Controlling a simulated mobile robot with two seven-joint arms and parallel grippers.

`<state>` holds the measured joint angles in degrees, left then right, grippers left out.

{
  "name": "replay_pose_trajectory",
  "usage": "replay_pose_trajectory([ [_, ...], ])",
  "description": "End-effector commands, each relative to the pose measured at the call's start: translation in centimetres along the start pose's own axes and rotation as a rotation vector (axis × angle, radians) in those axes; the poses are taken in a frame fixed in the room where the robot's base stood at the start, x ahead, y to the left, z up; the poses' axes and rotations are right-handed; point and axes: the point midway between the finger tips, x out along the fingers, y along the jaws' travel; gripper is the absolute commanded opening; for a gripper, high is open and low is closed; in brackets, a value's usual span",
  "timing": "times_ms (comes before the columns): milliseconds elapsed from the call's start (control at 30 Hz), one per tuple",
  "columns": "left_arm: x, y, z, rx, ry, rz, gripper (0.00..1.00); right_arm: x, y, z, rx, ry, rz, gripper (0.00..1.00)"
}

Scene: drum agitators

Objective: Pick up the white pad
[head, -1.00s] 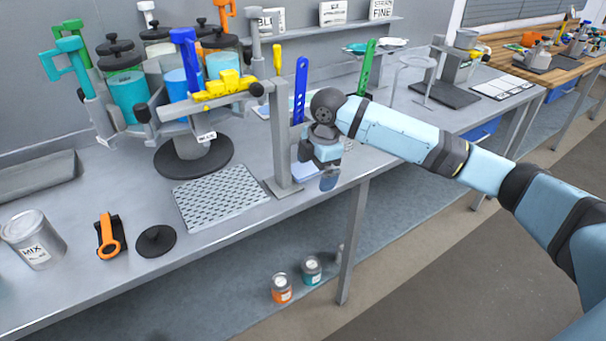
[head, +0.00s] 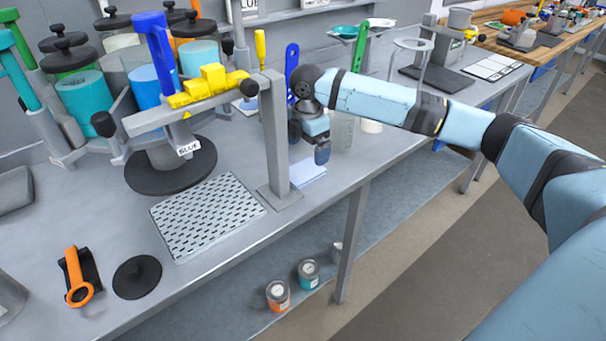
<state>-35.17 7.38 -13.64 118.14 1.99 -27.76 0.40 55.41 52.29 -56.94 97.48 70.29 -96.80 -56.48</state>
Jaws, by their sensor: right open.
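The white pad (head: 309,174) lies flat on the grey bench, just right of the foot of the grey post and close to the bench's front edge. It looks pale bluish-white, and its left part is hidden behind the post. My right gripper (head: 322,157) points down and appears just above the pad's far right part, apart from it. The gripper is open and I see nothing held. Its fingers are small and dark in the head view. My left gripper is not in view.
The grey post (head: 275,140) carries a yellow clamp (head: 208,86) and stands close left of my right gripper. A clear container (head: 343,133) and a white cup (head: 371,126) stand just behind it. A perforated grey mat (head: 207,214) lies left. Cans (head: 278,295) stand below the bench.

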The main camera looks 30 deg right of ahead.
Motion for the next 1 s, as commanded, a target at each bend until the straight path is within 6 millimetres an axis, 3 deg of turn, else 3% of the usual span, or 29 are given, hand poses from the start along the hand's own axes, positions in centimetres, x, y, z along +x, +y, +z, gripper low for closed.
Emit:
replay_pose_trajectory([
  [267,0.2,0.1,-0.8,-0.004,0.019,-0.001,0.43,1.8,-0.2,0.0,0.0,0.0,0.0,1.0],
  [533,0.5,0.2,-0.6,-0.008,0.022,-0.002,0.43,5.7,-0.6,-0.1,-0.001,0.0,0.0,1.0],
  [767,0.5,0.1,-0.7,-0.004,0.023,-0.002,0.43,6.0,-0.5,0.0,-0.001,0.0,0.001,1.0],
  [800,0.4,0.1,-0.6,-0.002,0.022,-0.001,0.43,6.0,-0.5,0.0,-0.001,0.0,0.001,0.98],
  [1000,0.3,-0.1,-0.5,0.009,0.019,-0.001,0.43,6.0,-0.5,0.0,-0.001,0.0,0.001,0.52],
])
